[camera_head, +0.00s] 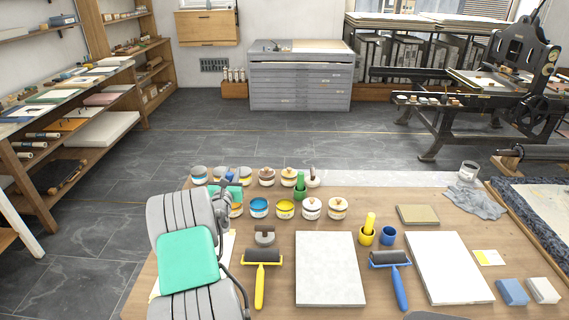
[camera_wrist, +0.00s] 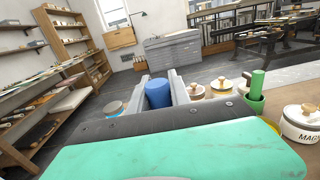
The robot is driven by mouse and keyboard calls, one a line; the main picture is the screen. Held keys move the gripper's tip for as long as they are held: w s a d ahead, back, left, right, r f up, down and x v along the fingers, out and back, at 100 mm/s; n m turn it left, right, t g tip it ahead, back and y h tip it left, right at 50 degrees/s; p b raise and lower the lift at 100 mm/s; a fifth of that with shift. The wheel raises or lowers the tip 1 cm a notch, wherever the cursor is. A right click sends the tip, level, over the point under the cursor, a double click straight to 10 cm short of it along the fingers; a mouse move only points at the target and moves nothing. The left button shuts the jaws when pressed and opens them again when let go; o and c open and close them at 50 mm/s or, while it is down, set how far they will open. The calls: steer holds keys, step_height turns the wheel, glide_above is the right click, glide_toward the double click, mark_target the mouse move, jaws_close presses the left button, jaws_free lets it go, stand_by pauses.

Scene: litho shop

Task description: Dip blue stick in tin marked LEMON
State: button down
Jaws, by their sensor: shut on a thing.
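My gripper (camera_wrist: 159,92) is shut on the blue stick (camera_wrist: 158,94), whose rounded blue end shows between the fingers in the wrist view. In the head view the blue stick (camera_head: 229,177) is a small patch at my gripper (camera_head: 228,183), above the left part of the tin rows. An open tin of yellow (camera_head: 285,209) stands in the front row, right of an open tin of blue (camera_head: 259,207). Its label is too small to read, so I cannot tell which tin is marked LEMON. My arm hides some tins at the left.
Lidded tins (camera_head: 311,208) stand close by, one with "MAG" on its label (camera_wrist: 303,123). A green stick stands in a green cup (camera_head: 300,191). A yellow stick stands in a yellow cup (camera_head: 367,236), beside an empty blue cup (camera_head: 388,235). Rollers (camera_head: 262,260) and slabs (camera_head: 330,268) lie in front.

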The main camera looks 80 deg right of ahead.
steer(key=s+d+m+g+p, duration=0.1)
steer(key=s+d+g, duration=0.1)
steer(key=s+d, duration=0.5)
steer(key=s+d+m+g, duration=0.2)
steer(key=s, duration=0.9)
step_height(320, 180, down, 6)
steer(key=b, duration=0.3)
steer(key=shift+w+d+b, duration=0.15)
steer(key=shift+b, duration=0.2)
steer(key=shift+f+b, duration=0.6)
steer(key=shift+f, duration=0.2)
step_height(320, 180, up, 7)
steer(key=p, duration=0.4)
steer(key=shift+r+p, duration=0.15)
steer(key=shift+p, duration=0.15)
stand_by(0.3)
